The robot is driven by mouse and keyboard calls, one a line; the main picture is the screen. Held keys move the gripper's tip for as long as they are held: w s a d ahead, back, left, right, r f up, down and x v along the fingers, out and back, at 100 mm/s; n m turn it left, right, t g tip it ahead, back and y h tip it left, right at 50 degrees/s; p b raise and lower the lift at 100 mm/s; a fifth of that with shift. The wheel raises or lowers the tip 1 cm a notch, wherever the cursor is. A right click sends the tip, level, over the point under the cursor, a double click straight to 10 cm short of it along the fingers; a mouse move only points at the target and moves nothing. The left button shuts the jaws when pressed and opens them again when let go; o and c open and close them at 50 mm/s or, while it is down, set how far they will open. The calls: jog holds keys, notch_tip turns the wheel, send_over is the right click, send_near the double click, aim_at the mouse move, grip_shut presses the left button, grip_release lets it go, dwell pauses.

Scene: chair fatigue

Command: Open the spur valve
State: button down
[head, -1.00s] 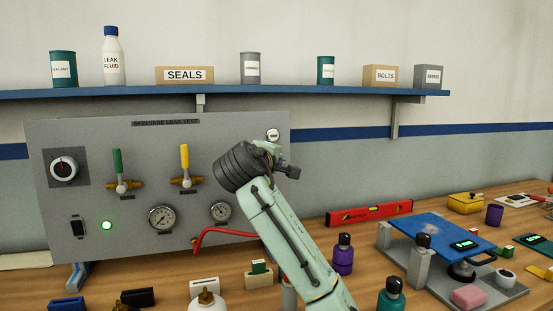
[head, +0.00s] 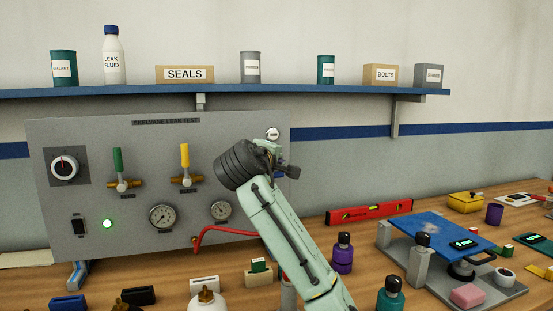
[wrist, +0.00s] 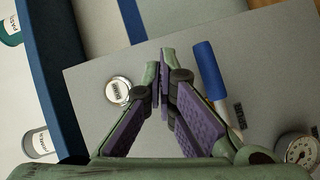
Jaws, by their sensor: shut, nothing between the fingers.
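The grey test panel (head: 90,150) carries a green-handled valve (head: 117,162) and a yellow-handled valve (head: 185,157); both handles point up over brass bodies. A blue-handled valve (wrist: 209,70) shows in the wrist view, just right of my gripper. My gripper (wrist: 159,62) is shut and empty, in front of the panel. Its fingertips lie between the blue handle and a round white labelled fitting (wrist: 119,91), apparently touching neither.
A pressure gauge (wrist: 299,149) sits near the blue valve. A shelf (head: 130,94) with cans and boxes runs above the panel. A red hose (head: 225,231) leaves the panel's lower edge. Bottles, a red level (head: 370,213) and a blue plate (head: 440,233) crowd the bench.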

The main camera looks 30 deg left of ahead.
jog(key=shift+w+d+f+m+g, duration=0.15)
jog(key=shift+f+m+g, duration=0.15)
jog(key=shift+m+g, duration=0.1)
dwell(0.4)
jog(key=s+d+r+b, duration=0.1)
jog(key=s+d+r, duration=0.5)
jog(key=r, duration=0.3)
jog(key=shift+d+r, duration=0.25)
jog(key=shift+d, duration=0.2)
dwell(0.4)
